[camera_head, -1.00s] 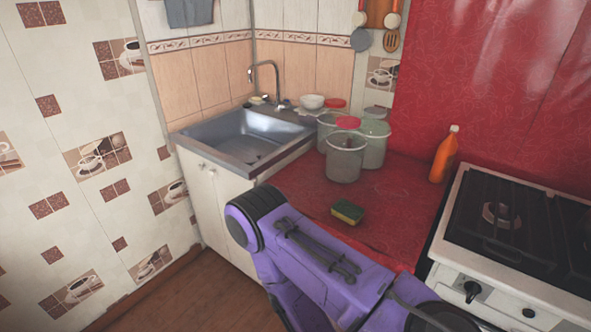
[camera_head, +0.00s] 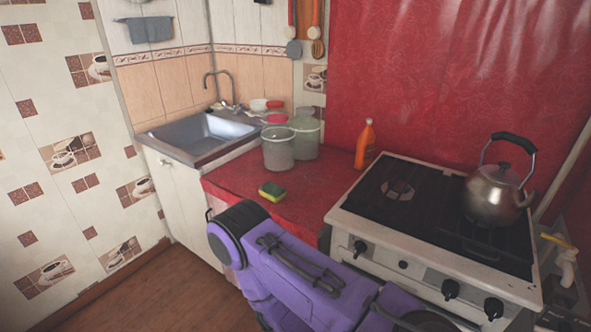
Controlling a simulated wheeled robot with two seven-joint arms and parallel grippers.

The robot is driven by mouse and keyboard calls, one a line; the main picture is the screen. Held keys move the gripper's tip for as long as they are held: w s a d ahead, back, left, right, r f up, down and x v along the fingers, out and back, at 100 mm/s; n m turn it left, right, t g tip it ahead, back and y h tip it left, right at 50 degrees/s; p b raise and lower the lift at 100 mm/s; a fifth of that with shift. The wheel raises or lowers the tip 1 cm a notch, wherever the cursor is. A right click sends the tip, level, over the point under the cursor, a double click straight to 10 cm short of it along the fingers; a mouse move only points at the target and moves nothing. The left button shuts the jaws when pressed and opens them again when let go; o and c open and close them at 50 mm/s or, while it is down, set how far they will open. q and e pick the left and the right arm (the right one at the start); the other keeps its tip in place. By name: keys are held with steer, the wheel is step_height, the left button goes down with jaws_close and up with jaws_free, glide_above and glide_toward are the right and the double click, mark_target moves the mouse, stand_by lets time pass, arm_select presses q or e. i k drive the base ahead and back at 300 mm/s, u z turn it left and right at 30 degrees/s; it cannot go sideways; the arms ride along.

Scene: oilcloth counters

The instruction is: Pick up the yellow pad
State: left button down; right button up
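The yellow pad (camera_head: 272,192) is a small sponge with a green top. It lies flat on the red oilcloth counter (camera_head: 318,182), near the counter's front edge and in front of the clear buckets. My purple arm comes in from the bottom right, and its rounded dark-capped joint is just in front of and below the pad, apart from it in the picture. No gripper fingers show in the view, so neither gripper can be seen.
Clear buckets (camera_head: 278,148) stand behind the pad. An orange bottle (camera_head: 364,146) stands by the stove (camera_head: 440,205), which holds a metal kettle (camera_head: 494,192). The sink (camera_head: 203,136) is at the back left. The counter around the pad is clear.

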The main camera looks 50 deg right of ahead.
mark_target(271, 191)
steer(key=z, duration=1.15)
